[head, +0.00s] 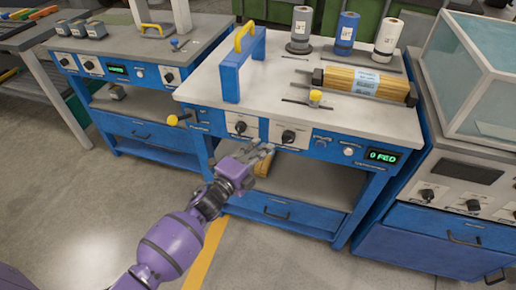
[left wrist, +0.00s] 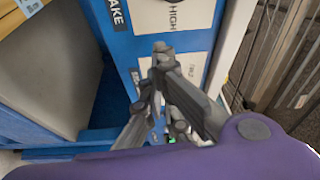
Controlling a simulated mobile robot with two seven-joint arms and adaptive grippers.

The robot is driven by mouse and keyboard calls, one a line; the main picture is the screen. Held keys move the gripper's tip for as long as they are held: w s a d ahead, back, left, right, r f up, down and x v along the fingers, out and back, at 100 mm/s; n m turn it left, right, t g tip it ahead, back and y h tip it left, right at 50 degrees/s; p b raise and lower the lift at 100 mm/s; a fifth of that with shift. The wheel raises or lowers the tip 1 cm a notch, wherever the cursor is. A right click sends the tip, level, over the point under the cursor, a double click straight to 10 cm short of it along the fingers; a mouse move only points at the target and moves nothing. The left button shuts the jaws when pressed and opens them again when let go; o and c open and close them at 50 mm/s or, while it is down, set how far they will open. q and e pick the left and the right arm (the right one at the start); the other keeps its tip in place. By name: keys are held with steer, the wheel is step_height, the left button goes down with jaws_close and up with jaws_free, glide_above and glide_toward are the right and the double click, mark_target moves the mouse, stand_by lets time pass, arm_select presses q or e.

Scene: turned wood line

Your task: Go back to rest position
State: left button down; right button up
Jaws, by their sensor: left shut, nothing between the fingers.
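My left gripper (head: 262,152) is in front of the blue front panel of the middle workbench (head: 222,84) in the head view. Its arm is purple and comes up from the bottom left. The fingers are shut and empty, close to the panel's dials. In the left wrist view the grey fingers (left wrist: 160,65) are in front of the blue panel with white labels (left wrist: 174,18). I cannot tell whether the fingertips touch the panel. My right gripper does not show in either view.
The bench top holds a blue frame with a yellow handle (head: 242,65), several spools (head: 343,34) and a bundle of wooden rods (head: 365,82). A yellow-tipped knob (head: 172,120) sticks out at the panel's left. A glass-sided cabinet (head: 480,75) stands right. Open floor (head: 60,190) lies left.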

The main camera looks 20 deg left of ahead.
arm_select(q)
steer(key=v, duration=1)
steer(key=shift+r, duration=0.25)
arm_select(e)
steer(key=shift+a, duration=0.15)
arm_select(q)
steer(key=shift+a, duration=0.15)
